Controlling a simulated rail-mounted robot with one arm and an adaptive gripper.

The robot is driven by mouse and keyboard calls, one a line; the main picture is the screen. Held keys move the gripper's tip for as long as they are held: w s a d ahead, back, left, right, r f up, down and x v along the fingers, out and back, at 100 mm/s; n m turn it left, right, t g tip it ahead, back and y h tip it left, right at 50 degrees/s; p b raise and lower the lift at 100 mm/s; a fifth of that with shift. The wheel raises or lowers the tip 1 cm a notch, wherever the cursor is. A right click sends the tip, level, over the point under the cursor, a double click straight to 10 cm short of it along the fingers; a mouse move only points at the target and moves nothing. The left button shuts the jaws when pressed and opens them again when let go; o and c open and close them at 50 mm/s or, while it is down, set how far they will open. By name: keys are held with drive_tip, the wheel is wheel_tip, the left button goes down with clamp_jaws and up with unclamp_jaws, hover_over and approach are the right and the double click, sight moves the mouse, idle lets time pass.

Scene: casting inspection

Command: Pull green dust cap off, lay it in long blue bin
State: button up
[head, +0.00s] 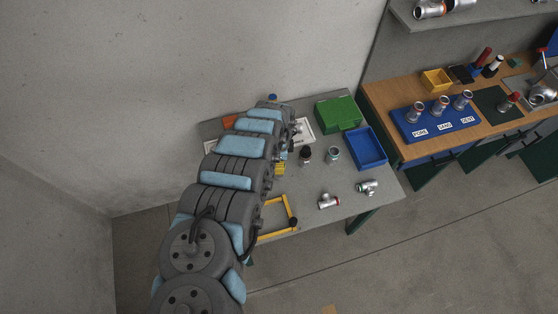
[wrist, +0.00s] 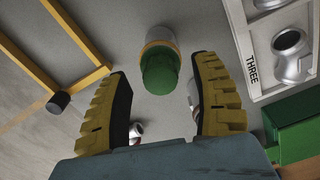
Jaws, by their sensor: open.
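The green dust cap (wrist: 160,75) shows in the wrist view, on the end of a grey fitting (wrist: 158,34) with an orange band. My gripper (wrist: 162,82) is open, with one yellow-and-black finger to each side of the cap. I cannot tell how near the fingers are in depth; they do not visibly grip it. In the head view my arm hides the cap, and the yellow fingers (head: 280,169) show only partly. The blue bin (head: 383,158) lies at the right end of the grey table, beside a green box (head: 338,114), and looks empty.
A black-topped part (head: 305,155) and a silver part (head: 333,155) stand mid-table. Two silver tee fittings (head: 329,201) (head: 368,187) lie nearer the front. A wooden bench (head: 400,95) adjoins on the right.

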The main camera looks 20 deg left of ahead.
drive_tip(key=shift+f, duration=0.15)
drive_tip(key=shift+c, duration=0.3)
clamp_jaws()
